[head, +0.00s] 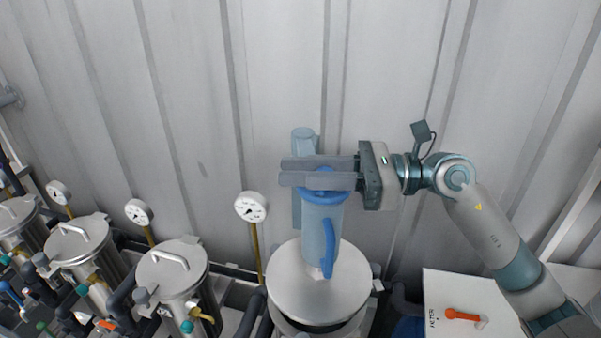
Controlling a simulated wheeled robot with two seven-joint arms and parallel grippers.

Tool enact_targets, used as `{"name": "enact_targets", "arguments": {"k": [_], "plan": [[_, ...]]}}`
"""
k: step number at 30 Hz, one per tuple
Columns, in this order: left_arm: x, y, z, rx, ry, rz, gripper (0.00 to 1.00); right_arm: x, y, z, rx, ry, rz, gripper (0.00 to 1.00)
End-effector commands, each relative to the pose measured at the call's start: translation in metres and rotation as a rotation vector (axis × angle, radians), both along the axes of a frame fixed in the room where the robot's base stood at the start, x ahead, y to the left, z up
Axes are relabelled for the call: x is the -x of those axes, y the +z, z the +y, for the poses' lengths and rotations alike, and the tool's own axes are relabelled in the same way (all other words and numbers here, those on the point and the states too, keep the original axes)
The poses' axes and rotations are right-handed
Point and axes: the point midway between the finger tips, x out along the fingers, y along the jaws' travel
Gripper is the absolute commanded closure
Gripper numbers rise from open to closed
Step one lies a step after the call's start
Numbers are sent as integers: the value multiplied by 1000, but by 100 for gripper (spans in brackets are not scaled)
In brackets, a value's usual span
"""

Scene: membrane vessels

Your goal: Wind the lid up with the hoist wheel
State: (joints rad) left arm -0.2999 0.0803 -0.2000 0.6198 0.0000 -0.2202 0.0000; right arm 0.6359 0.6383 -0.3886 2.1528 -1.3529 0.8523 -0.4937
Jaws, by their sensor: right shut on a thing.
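The hoist (312,225) is a pale blue-grey upright body in the middle of the head view. A curved blue part (329,243) shows lower on the hoist's front. The round steel lid (300,290) lies level below the hoist, over its vessel. How far it stands off the vessel rim is hard to tell. My left gripper is out of view.
Several smaller lidded steel vessels (172,268) with pipes and valves stand at the left. A pressure gauge (251,207) stands left of the hoist. A white panel with an orange handle (463,315) is at lower right. A corrugated grey wall (200,100) closes the back.

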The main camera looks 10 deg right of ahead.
Motion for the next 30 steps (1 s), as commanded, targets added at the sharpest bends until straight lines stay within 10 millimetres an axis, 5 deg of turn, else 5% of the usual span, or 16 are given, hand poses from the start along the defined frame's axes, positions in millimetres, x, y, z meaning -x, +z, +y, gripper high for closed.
{"name": "enact_targets", "arguments": {"k": [1,2,4,20,30], "plan": [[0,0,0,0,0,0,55,0,1,0,0,-1,0,100],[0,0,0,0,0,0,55,0,1,0,0,-1,0,71],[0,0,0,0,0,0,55,0,0,0,0,-1,0,59],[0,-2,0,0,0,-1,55,0,-1,-3,0,-1,0,59],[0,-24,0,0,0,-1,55,6,-5,-38,1,-5,-2,59]]}}
